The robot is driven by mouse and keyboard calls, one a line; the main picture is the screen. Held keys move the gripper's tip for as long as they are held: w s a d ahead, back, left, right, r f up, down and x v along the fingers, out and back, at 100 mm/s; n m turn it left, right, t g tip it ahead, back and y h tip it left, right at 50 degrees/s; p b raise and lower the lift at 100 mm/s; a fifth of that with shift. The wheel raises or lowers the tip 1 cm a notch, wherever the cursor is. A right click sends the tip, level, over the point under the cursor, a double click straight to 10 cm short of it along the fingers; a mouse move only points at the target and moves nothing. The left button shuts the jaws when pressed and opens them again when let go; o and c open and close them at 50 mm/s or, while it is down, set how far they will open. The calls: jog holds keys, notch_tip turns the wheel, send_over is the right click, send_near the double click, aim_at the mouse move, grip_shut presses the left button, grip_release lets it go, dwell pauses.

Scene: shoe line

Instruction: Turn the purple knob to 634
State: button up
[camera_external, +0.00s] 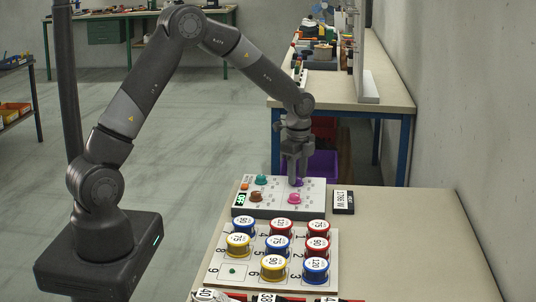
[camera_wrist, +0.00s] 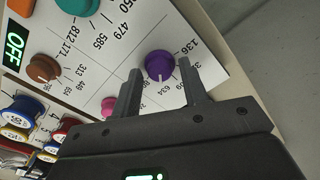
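The purple knob (camera_wrist: 160,65) sits on a white panel with printed numbers. Its white pointer mark faces the lower side of the dial in the wrist view, near the printed 634 (camera_wrist: 157,91); whether it lines up exactly I cannot tell. Labels 136, 479 and 585 also show. My gripper (camera_wrist: 160,68) is open, one finger on each side of the knob; contact is not clear. In the external view my gripper (camera_external: 297,173) points down over the purple knob (camera_external: 298,182), which is partly hidden by it.
The panel (camera_external: 318,198) also has teal (camera_external: 262,180), brown (camera_external: 256,196) and pink (camera_external: 294,198) knobs, an orange button and a green-lit display, reading OFF in the wrist view (camera_wrist: 14,45). A tray of coloured spools (camera_external: 330,262) stands in front. A labelled dark block (camera_external: 344,202) lies right.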

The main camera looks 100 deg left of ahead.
aim_at(297, 178)
jog(key=shift+o, duration=0.7)
notch_tip(297, 178, up, 11)
dwell(0.4)
jog(key=s+d+r+n+t, duration=0.1)
jog(key=s+d+r, duration=0.1)
jog(key=d+r, duration=0.35)
jog(key=s+d+r+n+y, duration=0.1)
jog(key=d+r, duration=0.1)
jog(key=d, duration=0.7)
jog(key=s+d+r+t, duration=0.1)
jog(key=s+d+r, duration=0.1)
jog(key=d+r, duration=0.35)
jog(key=s+d+f+n+t+h, duration=0.1)
jog(key=s+d+n+t, duration=0.2)
jog(key=s+d, duration=1.3)
jog(key=shift+d+n+t, duration=0.3)
jog(key=shift+d+n, duration=0.15)
jog(key=shift+n, duration=0.05)
